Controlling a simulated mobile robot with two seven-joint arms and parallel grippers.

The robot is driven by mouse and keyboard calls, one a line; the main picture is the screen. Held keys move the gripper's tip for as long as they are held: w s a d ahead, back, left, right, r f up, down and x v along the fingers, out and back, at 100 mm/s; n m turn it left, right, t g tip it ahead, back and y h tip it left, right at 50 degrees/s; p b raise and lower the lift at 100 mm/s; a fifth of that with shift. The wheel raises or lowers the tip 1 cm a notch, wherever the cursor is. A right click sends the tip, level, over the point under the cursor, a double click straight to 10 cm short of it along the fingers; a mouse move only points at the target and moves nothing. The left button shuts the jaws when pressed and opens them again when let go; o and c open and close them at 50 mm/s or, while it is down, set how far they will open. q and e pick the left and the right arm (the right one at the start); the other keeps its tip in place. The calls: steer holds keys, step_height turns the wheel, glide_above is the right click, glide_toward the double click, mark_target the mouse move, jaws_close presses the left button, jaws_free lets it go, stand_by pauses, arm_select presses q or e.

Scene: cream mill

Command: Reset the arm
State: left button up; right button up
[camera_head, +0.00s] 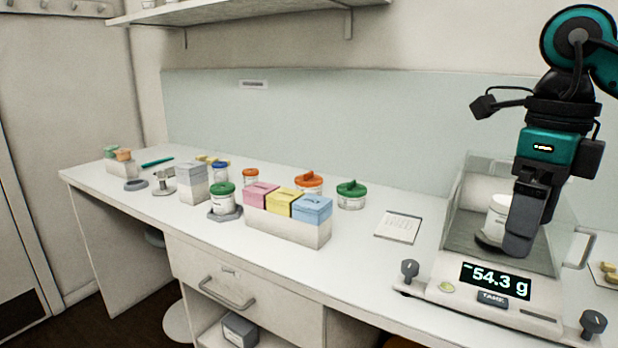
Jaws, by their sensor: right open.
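The balance (445,281) display reads -54.3 g. My left gripper is not in view.
A bin with pink, yellow and blue lidded boxes (285,229) stands mid-counter. Jars with green (351,194) and orange (308,182) lids stand behind it. A white card (398,226) lies left of the balance. A shelf (240,12) hangs above.

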steer(key=s+a+f+m+g+y, duration=0.2)
steer(key=a+f+y, duration=0.1)
steer(key=a+y, duration=0.9)
steer(key=s+a+f+m+g+y, duration=0.2)
steer(key=a+f+y, duration=0.2)
steer(key=a+y, duration=0.75)
steer(key=w+d+f+m+t+h, duration=0.3)
steer(key=f+m+t+h, duration=0.35)
steer(key=m+t, duration=0.6)
steer(key=w+d+f+m+t+h, duration=0.2)
steer(key=w+f+m+t+h, duration=0.45)
steer(key=m, duration=0.85)
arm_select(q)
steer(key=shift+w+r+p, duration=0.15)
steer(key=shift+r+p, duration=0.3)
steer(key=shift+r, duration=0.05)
arm_select(e)
steer(key=s+d+f+m+g+h, duration=0.2)
steer(key=s+d+f+m+h, duration=0.2)
steer(key=s+f, duration=0.4)
steer(key=s+d+f+m+g+h, duration=0.2)
steer(key=s+d+f+m+h, duration=0.2)
steer(key=s+f, duration=0.5)
step_height(320, 180, down, 7)
steer(key=shift+d+f+m, duration=0.1)
steer(key=shift+d+m, duration=0.9)
steer(key=shift+m, duration=0.05)
steer(key=shift+h, duration=0.25)
